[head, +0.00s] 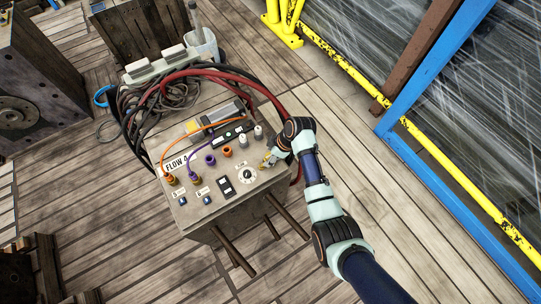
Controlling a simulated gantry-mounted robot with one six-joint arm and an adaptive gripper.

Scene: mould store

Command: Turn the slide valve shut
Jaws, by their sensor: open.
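None of these is clearly marked as the slide valve. My gripper (272,157) is open at the right edge of the panel, just above and right of the dial. A small yellow part shows at its fingertips; I cannot tell whether it touches the gripper or belongs to the panel.
An orange cable (207,126) and a purple cable (193,155) plug into the panel. Thick red and black hoses (211,72) arch behind the box. A grey bucket (202,47) stands behind. A blue and yellow frame (405,152) bounds the right. The floor in front is largely clear.

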